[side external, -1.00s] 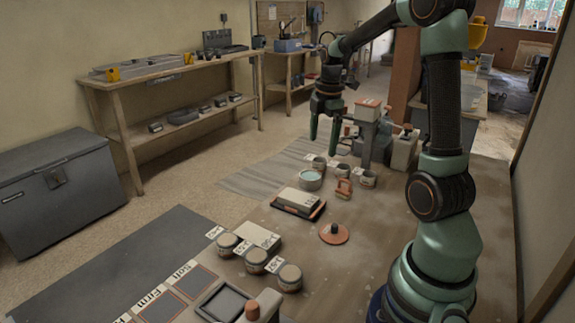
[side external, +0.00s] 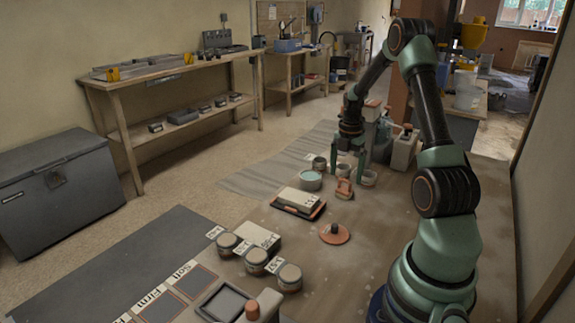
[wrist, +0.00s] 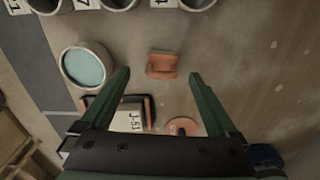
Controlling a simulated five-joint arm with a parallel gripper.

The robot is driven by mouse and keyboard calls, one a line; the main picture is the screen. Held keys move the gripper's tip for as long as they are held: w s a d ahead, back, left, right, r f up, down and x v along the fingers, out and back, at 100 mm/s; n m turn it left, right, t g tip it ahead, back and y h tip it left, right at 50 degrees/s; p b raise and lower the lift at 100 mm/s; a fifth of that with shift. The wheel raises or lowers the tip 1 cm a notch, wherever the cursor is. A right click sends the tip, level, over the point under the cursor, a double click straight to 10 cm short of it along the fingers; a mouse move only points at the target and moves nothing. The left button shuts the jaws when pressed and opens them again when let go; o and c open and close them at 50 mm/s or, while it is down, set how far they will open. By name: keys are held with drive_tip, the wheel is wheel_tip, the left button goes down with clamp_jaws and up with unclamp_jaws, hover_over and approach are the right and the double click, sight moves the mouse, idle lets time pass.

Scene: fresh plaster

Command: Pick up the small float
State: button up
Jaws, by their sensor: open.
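The small float (side external: 344,189), an orange piece with a raised handle, rests on the brown worktop among several cups. My gripper (side external: 347,173) points down just above it, its fingers apart with nothing held. In the wrist view, the float (wrist: 162,66) shows between and slightly beyond the open fingertips (wrist: 159,74). I cannot tell the exact height gap. No part of the float seems gripped.
A block on a dark orange-edged tray (side external: 284,207) and an orange disc with a knob (side external: 340,239) lie nearer the camera.

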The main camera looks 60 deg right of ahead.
sight(344, 190)
drive_tip(key=f, duration=0.5)
drive_tip(key=shift+s+a+f, duration=0.1)
drive_tip(key=shift+a, duration=0.15)
drive_tip(key=c, duration=1.5)
drive_tip(key=shift+o, duration=0.2)
wheel_tip(344, 190, up, 20)
